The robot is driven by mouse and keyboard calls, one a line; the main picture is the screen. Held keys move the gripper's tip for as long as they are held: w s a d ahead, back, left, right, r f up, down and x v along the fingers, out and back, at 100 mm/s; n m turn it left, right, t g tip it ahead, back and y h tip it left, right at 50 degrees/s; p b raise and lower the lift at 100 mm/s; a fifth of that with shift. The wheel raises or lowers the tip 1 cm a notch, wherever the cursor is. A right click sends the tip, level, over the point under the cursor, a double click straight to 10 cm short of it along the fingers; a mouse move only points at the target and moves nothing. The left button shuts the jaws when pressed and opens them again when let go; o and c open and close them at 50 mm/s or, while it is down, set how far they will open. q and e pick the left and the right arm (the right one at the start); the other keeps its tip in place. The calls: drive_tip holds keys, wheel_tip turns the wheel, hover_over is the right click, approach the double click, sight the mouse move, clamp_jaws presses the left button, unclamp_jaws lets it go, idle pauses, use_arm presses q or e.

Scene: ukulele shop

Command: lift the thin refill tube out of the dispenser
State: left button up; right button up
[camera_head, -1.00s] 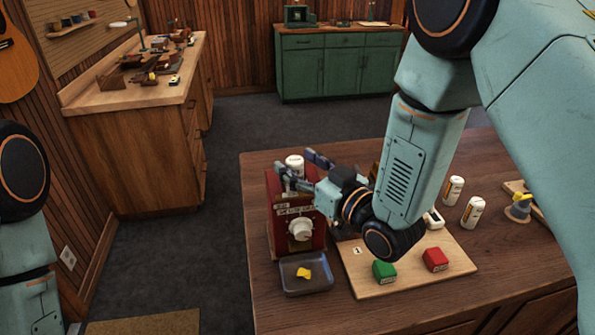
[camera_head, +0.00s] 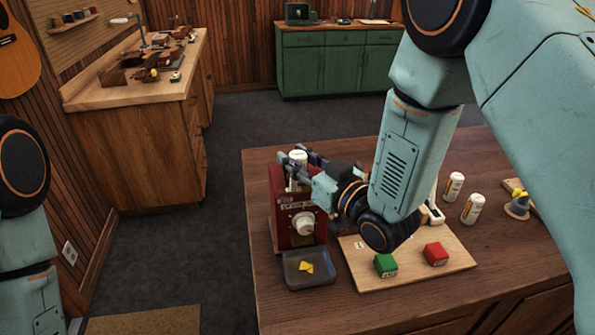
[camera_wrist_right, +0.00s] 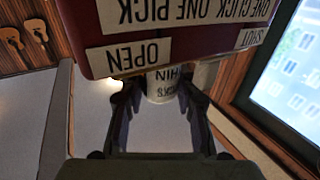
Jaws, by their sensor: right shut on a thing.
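The red dispenser (camera_head: 285,220) stands at the table's left end, with a white knob (camera_head: 303,223) on its front. The thin refill tube (camera_head: 298,157), white with a dark cap-like edge and lettering, is upright at the dispenser's top. My right gripper (camera_head: 301,160) is shut on the tube, a finger on each side. In the right wrist view, the tube (camera_wrist_right: 161,85) shows between the fingers (camera_wrist_right: 160,100), its label partly reading "THIN", beside the dispenser (camera_wrist_right: 190,40) with its upside-down "OPEN" label. Whether the tube's lower end is still inside is hidden. My left gripper is out of view.
A dark tray (camera_head: 308,270) with yellow picks sits before the dispenser. A wooden board (camera_head: 400,275) holds a green block (camera_head: 385,265) and a red block (camera_head: 435,254). Two white tubes (camera_head: 453,187) (camera_head: 472,209) stand to the right. The table's front left edge is near.

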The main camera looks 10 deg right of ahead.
drive_tip(key=shift+w+d, duration=0.1)
drive_tip(key=shift+d, duration=0.05)
clamp_jaws()
drive_tip(key=shift+r, duration=0.3)
wheel_tip(320, 180, up, 8)
drive_tip(key=shift+r, duration=0.65)
